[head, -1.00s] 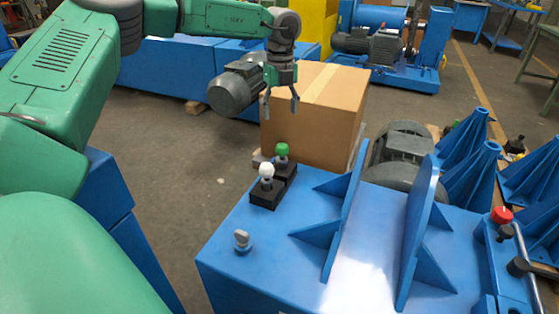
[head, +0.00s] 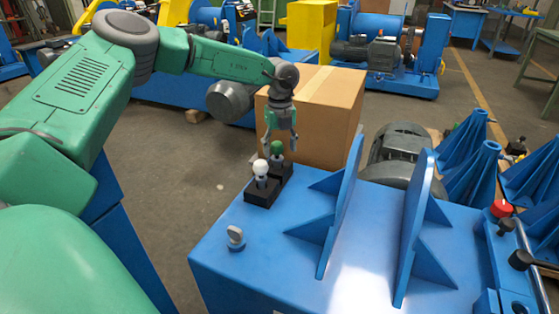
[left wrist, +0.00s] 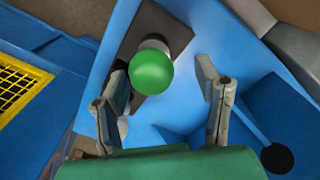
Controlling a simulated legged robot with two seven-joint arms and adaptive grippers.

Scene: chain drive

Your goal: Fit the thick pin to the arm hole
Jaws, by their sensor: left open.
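Two knobbed pins stand in black holders on the blue bench. One has a green knob (head: 277,148), the other a white knob (head: 260,167); I cannot tell which is the thick pin. My left gripper (head: 280,142) is open, pointing down just above the green knob. In the left wrist view, the green knob (left wrist: 151,71) shows ahead of the open fingers (left wrist: 165,98), nearer the left finger, and nothing is held. A grey ring-topped piece (head: 235,236) stands at the bench's front left. I cannot identify the arm hole for certain. My right gripper is out of view.
Two upright blue plates with gussets (head: 342,212) (head: 414,230) stand on the bench (head: 265,265). A cardboard box (head: 325,105) is behind the holders. A red knob (head: 501,208) and a metal bar are at right. A dark round spot (left wrist: 277,158) shows in the wrist view.

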